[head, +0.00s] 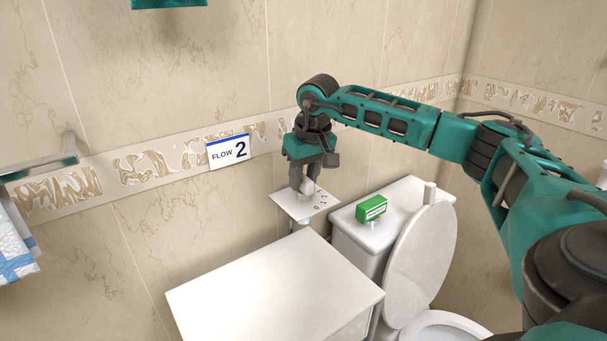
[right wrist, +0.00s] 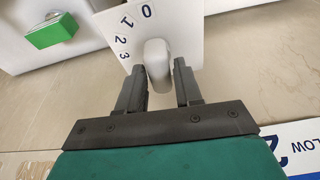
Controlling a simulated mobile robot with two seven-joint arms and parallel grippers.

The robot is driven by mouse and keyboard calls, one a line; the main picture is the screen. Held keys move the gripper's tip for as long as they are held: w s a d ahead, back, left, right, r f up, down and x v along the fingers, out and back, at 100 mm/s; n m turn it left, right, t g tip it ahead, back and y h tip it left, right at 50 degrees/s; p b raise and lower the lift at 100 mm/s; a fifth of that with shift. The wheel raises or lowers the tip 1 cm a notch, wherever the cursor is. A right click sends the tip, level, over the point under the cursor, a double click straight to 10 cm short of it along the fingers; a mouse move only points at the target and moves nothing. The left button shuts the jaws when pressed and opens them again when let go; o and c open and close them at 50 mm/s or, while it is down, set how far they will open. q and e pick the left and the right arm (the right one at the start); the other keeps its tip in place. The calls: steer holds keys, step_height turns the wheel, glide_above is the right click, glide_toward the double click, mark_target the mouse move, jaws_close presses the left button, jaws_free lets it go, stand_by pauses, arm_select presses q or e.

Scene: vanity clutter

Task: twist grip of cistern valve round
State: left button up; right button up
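The white grip (right wrist: 157,62) of the valve stands out from a white plate (head: 287,206) marked 0, 1, 2, 3 in an arc. The plate is beside the cistern, near the tiled wall. My right gripper (head: 304,187) is over the plate and hides part of the grip in the head view. In the right wrist view my right gripper (right wrist: 160,80) has one finger on each side of the grip, with narrow gaps that look open. Contact cannot be made out clearly. My left gripper is not in view.
A sign (head: 228,151) on the wall reads FLOW 2. A green block (head: 371,208) stands on the cistern lid (head: 405,203), close right of the plate. The raised toilet lid (head: 420,262) is farther right. A bare white top (head: 272,292) lies in front.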

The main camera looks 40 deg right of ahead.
steer(key=o, duration=0.6)
steer(key=shift+r, duration=0.1)
step_height(320, 180, up, 2)
steer(key=shift+r+p, duration=0.2)
steer(key=shift+p, duration=0.45)
steer(key=shift+r, duration=2.2)
